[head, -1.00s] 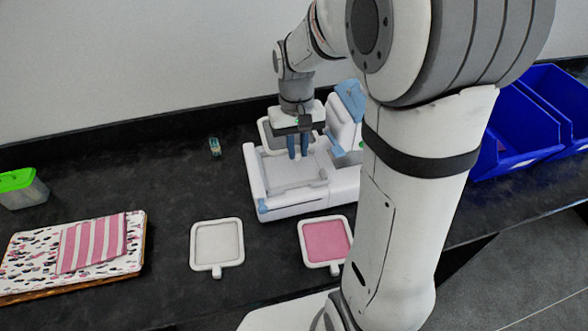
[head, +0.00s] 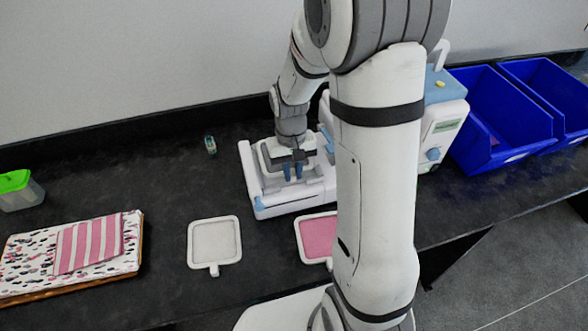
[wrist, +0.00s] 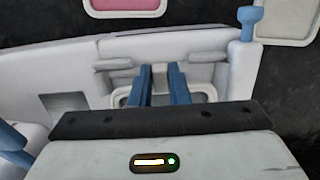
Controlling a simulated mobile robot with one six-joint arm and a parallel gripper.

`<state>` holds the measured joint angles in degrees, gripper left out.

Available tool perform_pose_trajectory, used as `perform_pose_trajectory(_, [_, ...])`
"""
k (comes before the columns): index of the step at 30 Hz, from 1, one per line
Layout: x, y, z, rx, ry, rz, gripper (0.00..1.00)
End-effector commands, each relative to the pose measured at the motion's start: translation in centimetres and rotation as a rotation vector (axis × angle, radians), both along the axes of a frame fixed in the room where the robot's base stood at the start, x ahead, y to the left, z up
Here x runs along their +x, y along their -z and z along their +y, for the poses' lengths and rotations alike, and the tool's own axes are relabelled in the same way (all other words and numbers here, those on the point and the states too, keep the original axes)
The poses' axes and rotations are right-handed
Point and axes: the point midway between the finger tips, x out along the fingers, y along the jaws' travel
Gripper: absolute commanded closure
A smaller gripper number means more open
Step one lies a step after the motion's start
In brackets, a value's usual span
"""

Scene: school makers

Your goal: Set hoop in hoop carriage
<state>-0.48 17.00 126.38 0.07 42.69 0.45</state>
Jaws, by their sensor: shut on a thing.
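My gripper (head: 292,173) is shut on a white-rimmed hoop. In the wrist view its blue fingers (wrist: 160,75) pinch the hoop's tab, and part of the hoop's rim (wrist: 208,91) shows beside them. The hoop is over the white hoop carriage (head: 290,207) of the embroidery machine (head: 440,125). In the wrist view the carriage wall (wrist: 60,62) with two clips lies around the tab. Most of the hoop is hidden by my gripper, and I cannot tell whether it rests in the carriage. My arm hides part of the machine.
A grey-filled hoop (head: 214,241) and a pink-filled hoop (head: 316,237) lie in front of the machine. Folded cloth (head: 90,243) on a board is at left, near a green-lidded box (head: 18,190). Blue bins (head: 497,115) stand at right. A small object (head: 210,145) lies behind.

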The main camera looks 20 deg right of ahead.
Motion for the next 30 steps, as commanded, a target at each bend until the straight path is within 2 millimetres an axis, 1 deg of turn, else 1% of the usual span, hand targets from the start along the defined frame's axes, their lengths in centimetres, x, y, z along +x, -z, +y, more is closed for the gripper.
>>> perform_pose_trajectory(2, [0.0, 0.4, 0.0, 0.0, 0.0, 0.0, 1.0])
perform_pose_trajectory(3, [0.0, 0.4, 0.0, 0.0, 0.0, 0.0, 0.83])
perform_pose_trajectory(9, [0.0, 0.3, 0.0, 0.0, 0.0, 0.0, 0.66])
perform_pose_trajectory(11, [0.0, 0.3, 0.0, 0.0, 0.0, 0.0, 0.63])
perform_pose_trajectory(17, [0.0, 0.3, 0.0, 0.0, 0.0, 0.0, 0.63])
perform_pose_trajectory(22, [0.1, -0.7, 0.0, 0.0, 0.0, -0.003, 0.63])
perform_pose_trajectory(26, [0.4, -3.1, 0.0, 0.0, 0.0, -0.005, 0.63])
perform_pose_trajectory(30, [0.8, -6.3, 0.0, 0.0, -0.001, -0.006, 0.63])
